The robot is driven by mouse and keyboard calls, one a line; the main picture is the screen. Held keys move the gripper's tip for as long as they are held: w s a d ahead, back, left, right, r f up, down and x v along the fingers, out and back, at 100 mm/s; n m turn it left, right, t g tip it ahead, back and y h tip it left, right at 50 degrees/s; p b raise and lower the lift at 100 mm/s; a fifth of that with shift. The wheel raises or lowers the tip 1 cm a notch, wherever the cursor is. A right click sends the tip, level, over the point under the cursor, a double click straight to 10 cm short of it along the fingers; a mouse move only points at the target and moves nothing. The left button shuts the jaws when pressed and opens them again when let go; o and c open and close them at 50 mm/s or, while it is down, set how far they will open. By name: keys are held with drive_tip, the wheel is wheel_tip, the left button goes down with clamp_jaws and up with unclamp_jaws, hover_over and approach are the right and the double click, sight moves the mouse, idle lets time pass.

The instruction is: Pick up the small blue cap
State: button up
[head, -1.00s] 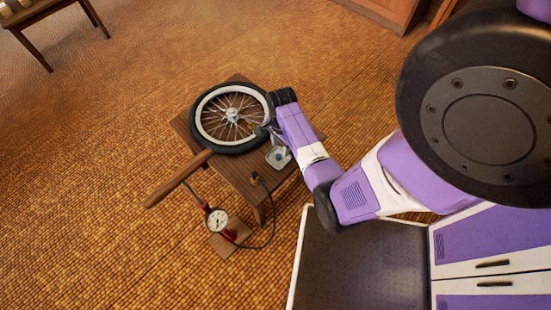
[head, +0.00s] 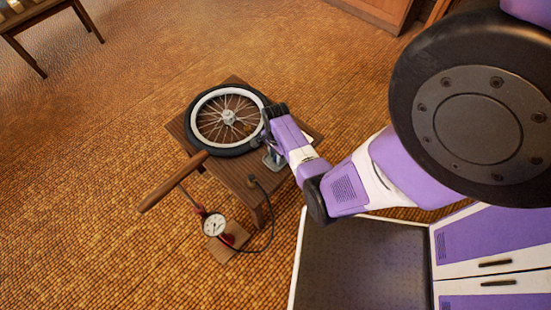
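I cannot make out the small blue cap; it may be too small to see or hidden by my arm. My gripper (head: 267,141) is at the right edge of the bicycle wheel (head: 196,104), beside a small metal dish (head: 273,161). The wheel has a black tyre and lies flat on a low wooden table (head: 234,172). The gripper partly covers the dish, and its dark fingers are small and partly hidden by my wrist. I cannot tell whether they are open or shut, or whether they touch anything.
A floor pump with a wooden handle (head: 172,182) and round gauge (head: 214,224) stands before the table. Its black hose (head: 272,228) runs up to the table's front edge. Another wooden table (head: 38,17) is at far left. The woven floor between is clear.

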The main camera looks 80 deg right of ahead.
clamp_jaws()
wheel_tip(320, 180, up, 20)
drive_tip(key=p, duration=0.3)
drive_tip(key=shift+p, duration=0.35)
